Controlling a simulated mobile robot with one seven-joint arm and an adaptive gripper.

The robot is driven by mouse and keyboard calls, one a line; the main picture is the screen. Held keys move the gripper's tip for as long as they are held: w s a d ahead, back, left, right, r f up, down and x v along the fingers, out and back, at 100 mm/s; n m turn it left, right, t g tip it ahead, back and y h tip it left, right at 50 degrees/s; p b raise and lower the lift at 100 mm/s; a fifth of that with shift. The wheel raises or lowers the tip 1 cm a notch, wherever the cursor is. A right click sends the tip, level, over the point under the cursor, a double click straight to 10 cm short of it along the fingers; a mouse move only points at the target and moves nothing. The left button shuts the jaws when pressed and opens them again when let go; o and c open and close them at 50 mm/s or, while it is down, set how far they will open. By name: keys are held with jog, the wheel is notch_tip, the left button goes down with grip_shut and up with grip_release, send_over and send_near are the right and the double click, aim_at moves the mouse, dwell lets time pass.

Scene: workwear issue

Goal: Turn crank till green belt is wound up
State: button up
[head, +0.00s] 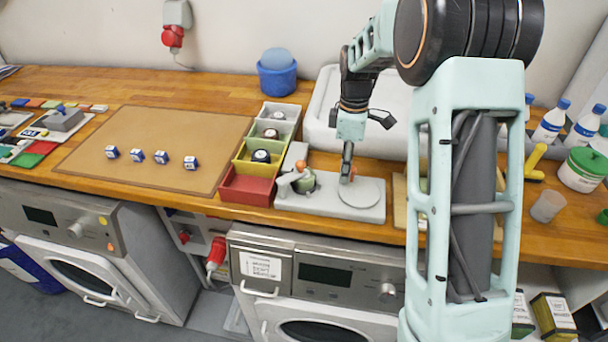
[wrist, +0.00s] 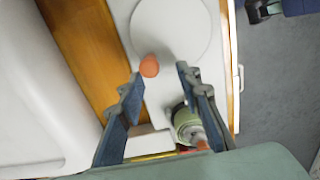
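A pale grey winder base (head: 330,206) stands near the counter's front edge. A round grey disc (head: 358,192) is on its right part and a green belt roll (head: 305,182) on its left. An orange knob (head: 300,165) shows above the roll. My gripper (head: 347,172) is low over the base, between roll and disc. In the wrist view, my gripper (wrist: 159,77) has its fingers apart, with nothing held. An orange knob (wrist: 149,66) shows just past the fingertips, beside the disc (wrist: 170,28). The green roll (wrist: 186,122) is partly hidden by the right finger.
Coloured bins (head: 247,184) stand directly left of the base. A white basin (head: 322,125) is behind it. A brown mat (head: 150,180) with several small blue-white items is further left. Bottles (head: 552,122) and a green-lidded tub (head: 582,172) stand right, beyond my arm.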

notch_tip(320, 180, up, 6)
jog(key=p, duration=0.3)
jog(key=shift+f, duration=0.15)
